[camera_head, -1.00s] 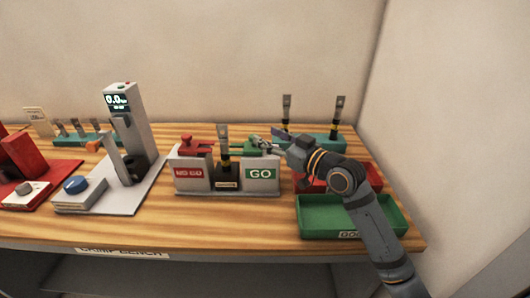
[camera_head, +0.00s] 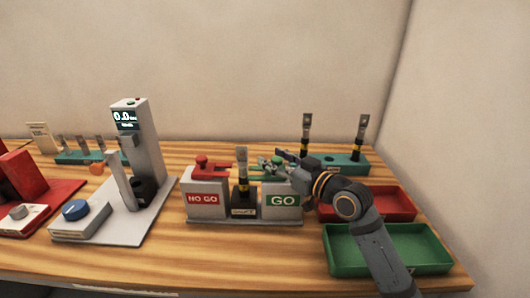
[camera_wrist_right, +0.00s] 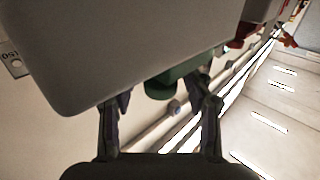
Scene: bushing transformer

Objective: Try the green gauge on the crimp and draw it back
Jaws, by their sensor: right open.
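The green gauge (camera_head: 265,170) sits on top of the grey block marked GO (camera_head: 283,200). The crimp sample (camera_head: 242,170), a metal lug with a black and yellow lower part, stands upright in the holder between the NO GO and GO blocks. My right gripper (camera_head: 280,163) is open at the green gauge's right part. In the right wrist view a green part of the gauge (camera_wrist_right: 180,77) shows by the tips of the two spread fingers (camera_wrist_right: 165,95). I cannot tell whether they touch it. The gauge's inner end is partly hidden. My left gripper is not in view.
A red gauge (camera_head: 210,168) sits on the NO GO block (camera_head: 203,199). A red tray (camera_head: 385,215) and a green tray (camera_head: 432,268) lie at the right, by my right arm. A teal rack (camera_head: 345,164) with two upright lugs stands behind. A grey tester (camera_head: 150,140) stands left.

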